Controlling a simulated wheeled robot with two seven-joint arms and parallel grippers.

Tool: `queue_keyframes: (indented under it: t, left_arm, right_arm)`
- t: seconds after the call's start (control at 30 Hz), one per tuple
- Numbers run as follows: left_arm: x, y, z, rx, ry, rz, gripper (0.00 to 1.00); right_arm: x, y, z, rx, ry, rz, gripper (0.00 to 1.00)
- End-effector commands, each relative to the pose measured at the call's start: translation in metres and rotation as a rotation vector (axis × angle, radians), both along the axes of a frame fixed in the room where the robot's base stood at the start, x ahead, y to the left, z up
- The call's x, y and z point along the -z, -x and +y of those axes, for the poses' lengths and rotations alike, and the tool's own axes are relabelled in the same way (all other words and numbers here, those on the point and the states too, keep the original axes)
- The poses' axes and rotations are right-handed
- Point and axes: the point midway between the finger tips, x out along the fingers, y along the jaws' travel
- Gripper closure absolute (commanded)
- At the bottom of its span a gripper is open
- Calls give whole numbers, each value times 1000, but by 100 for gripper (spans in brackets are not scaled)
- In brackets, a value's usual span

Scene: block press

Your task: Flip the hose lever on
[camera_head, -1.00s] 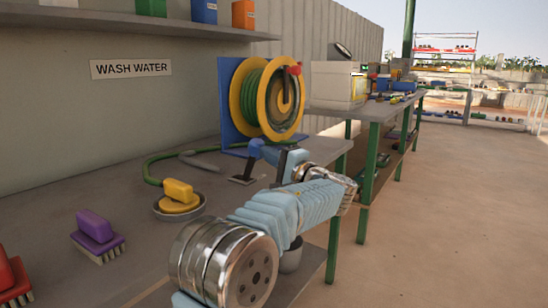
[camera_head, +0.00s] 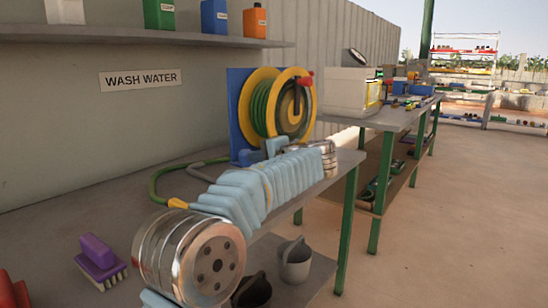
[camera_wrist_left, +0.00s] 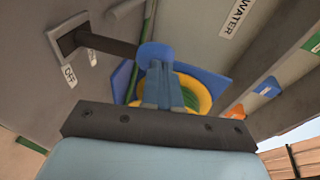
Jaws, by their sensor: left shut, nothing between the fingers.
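In the left wrist view a dark lever bar (camera_wrist_left: 108,46) runs from a dark plate (camera_wrist_left: 65,40) to a rounded blue knob (camera_wrist_left: 152,52). A white tag reading OFF (camera_wrist_left: 70,77) is beside the plate; a second tag's text is unreadable. My left gripper (camera_wrist_left: 163,80) is shut and empty, its fingertips overlapping the knob; I cannot tell whether they touch. In the head view my left gripper (camera_head: 272,148) is partly hidden behind my forearm, in front of the hose reel (camera_head: 272,108). The lever's base is hidden there. My right gripper is not in view.
The reel is yellow with green hose, on a blue board (camera_head: 236,120). A hose (camera_head: 165,178) lies on the grey bench. A purple brush (camera_head: 98,258) and a red one (camera_head: 10,290) are at left. A shelf (camera_head: 130,34) holds bottles.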

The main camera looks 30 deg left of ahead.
Motion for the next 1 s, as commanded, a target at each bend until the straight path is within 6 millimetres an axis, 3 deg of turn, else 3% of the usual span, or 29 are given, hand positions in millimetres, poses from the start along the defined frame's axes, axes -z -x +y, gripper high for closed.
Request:
queue_keyframes:
  t: [0.4,1.0]
  left_arm:
    - [-3,7,45,-1,-7,4,100]
    - [-3,6,62,-5,-11,3,100]
  right_arm:
    - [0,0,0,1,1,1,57]
    - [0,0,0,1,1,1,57]
